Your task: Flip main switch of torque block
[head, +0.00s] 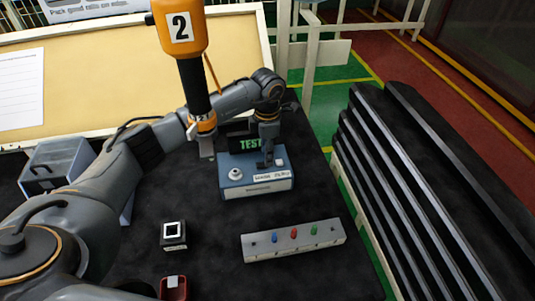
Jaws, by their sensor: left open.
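The torque block (233,186) is a blue-grey box with a white front label on the dark table, right of centre. A dark display behind it reads "TEST" in green. A white round knob (235,174) sits on its top left. My left gripper (268,160) reaches down over the right part of the block's top, and its jaws are open. A small light part (279,162) shows beside the fingers; I cannot tell whether it is the main switch or whether the fingers touch it. My right gripper is not in view.
An orange and black tool marked "2" (180,30) hangs just left of the block. A grey bar (293,241) with coloured pegs lies in front. A small black box (173,235), a red bin (174,288) and a grey container (57,163) are left. Black rails (400,180) stand right.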

